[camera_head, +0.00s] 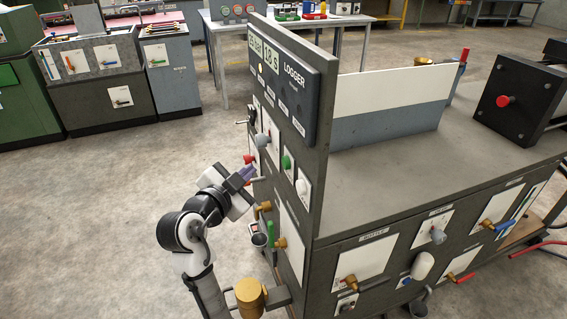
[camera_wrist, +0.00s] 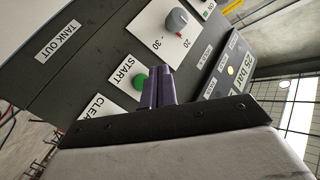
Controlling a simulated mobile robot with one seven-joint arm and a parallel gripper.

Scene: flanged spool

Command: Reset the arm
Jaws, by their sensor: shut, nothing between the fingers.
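My gripper (camera_head: 243,176) is at the end of my white and black arm, in front of the upright panel (camera_head: 320,160) at the left end of the grey bench. Its purple fingers are together with nothing between them. In the wrist view my gripper (camera_wrist: 163,75) points at the panel, and its fingertips overlap the edge of the green START button (camera_wrist: 140,83). I cannot tell whether they touch it. The green button also shows in the head view (camera_head: 287,162), to the right of my gripper.
The LOGGER box (camera_head: 283,85) is above. Brass valves (camera_head: 264,207) and a brass cylinder (camera_head: 250,297) stick out near my arm. Open floor (camera_head: 90,220) lies to the left.

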